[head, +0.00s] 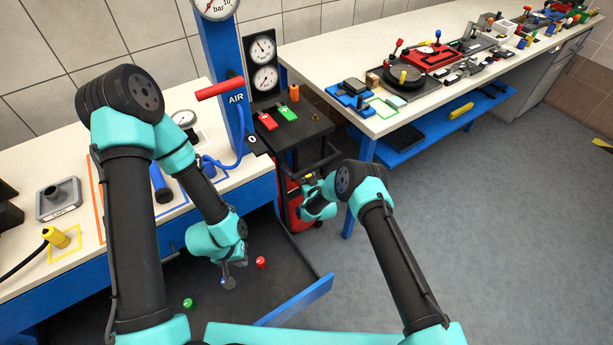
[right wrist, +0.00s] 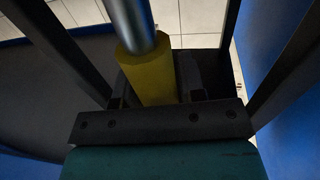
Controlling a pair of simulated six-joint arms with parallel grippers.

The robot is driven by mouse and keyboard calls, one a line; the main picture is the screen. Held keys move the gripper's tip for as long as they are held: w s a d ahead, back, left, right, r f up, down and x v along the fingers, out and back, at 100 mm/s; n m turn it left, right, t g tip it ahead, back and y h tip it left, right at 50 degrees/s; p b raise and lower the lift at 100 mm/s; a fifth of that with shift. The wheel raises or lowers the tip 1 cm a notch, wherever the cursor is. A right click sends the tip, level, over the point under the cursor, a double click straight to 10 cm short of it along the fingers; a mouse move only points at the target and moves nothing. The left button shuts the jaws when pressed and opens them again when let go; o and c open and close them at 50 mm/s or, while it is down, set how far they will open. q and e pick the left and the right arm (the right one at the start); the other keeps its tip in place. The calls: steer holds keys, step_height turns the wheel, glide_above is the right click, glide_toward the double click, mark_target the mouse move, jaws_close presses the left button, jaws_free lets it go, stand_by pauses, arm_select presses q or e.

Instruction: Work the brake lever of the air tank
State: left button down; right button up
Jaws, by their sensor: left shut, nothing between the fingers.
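The blue column marked AIR (head: 224,60) stands at the back left and has a red bar handle (head: 220,88) on its side. Which part is the brake lever, I cannot tell. A red body (head: 292,205), perhaps the tank, is partly hidden behind my right gripper (head: 307,186) under the dark cart. In the right wrist view, a yellow cylinder (right wrist: 152,78) with a metal rod stands close in front of the palm, between dark bars. Whether the gripper touches it is unclear.
A long bench (head: 420,110) with many tools runs right. A red piece (head: 261,262) and a green piece (head: 189,303) lie below. A blue-edged panel (head: 300,302) is near. The grey floor at right is clear.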

jaws_close()
steer(key=shift+s, duration=0.1)
steer(key=s+d+f+m+t+y, duration=0.1)
steer(key=s+d+m+t+y, duration=0.1)
steer(key=s+d+t, duration=0.2)
steer(key=shift+s+t, duration=0.45)
steer(key=shift+t, duration=0.95)
steer(key=shift+o, duration=2.1)
jaws_free()
steer(key=shift+s, duration=0.1)
